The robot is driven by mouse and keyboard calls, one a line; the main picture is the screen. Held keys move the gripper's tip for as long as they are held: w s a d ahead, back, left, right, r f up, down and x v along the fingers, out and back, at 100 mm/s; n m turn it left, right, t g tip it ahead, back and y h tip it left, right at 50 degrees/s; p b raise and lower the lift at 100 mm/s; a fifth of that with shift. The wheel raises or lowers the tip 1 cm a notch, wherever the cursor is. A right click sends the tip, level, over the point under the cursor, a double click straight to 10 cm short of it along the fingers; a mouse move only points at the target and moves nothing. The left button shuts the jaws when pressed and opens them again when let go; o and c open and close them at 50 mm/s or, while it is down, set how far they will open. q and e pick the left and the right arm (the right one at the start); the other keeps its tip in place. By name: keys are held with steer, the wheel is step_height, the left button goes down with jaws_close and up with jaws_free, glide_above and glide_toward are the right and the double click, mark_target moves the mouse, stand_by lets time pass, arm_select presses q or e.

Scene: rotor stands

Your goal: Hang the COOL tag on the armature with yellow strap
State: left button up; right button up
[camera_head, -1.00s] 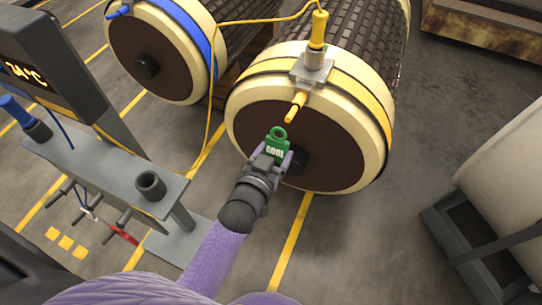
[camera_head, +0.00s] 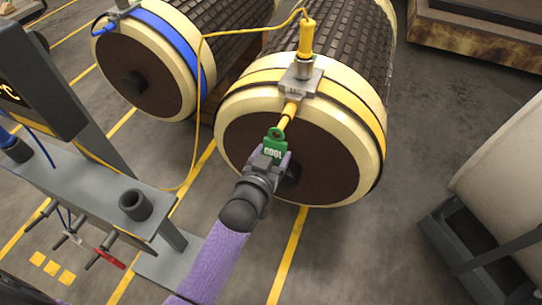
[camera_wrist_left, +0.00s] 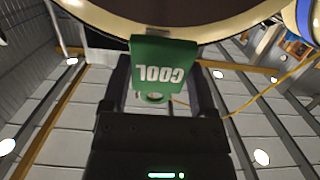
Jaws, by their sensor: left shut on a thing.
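The armature with the yellow strap (camera_head: 352,98) lies on its side with its dark end face (camera_head: 325,165) toward me. A metal block (camera_head: 299,82) on the strap carries a yellow peg (camera_head: 290,112) pointing down toward me. My left gripper (camera_head: 268,160) is shut on the green COOL tag (camera_head: 275,149) in front of that end face. The tag's ring (camera_head: 278,134) is uppermost and overlaps the peg's lower tip in the head view; I cannot tell whether it is around the peg. The tag (camera_wrist_left: 163,62) also shows between the fingers in the left wrist view. My right gripper is not in view.
An armature with a blue strap (camera_head: 185,40) lies to the left. A yellow cable (camera_head: 197,110) runs from the yellow-strap connector down to the left. A grey stand (camera_head: 90,190) with a display and empty cup holder is at left. A pale cylinder (camera_head: 505,160) stands at right.

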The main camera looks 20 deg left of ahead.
arm_select(q)
steer(key=shift+w, duration=0.2)
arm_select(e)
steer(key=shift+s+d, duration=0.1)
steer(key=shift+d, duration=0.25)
arm_select(q)
steer(key=shift+w, duration=0.1)
steer(key=shift+w+f, duration=0.15)
steer(key=shift+w, duration=0.2)
steer(key=shift+w+b, duration=0.1)
steer(key=shift+b, duration=0.2)
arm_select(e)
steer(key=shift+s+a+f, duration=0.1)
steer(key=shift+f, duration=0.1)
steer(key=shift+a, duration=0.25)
arm_select(q)
steer(key=shift+w+f+b, duration=0.25)
steer(key=shift+w+b, duration=0.3)
steer(key=shift+w, duration=0.6)
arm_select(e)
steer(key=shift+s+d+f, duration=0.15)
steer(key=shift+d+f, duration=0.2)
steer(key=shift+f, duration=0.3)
arm_select(q)
steer(key=shift+w, duration=0.15)
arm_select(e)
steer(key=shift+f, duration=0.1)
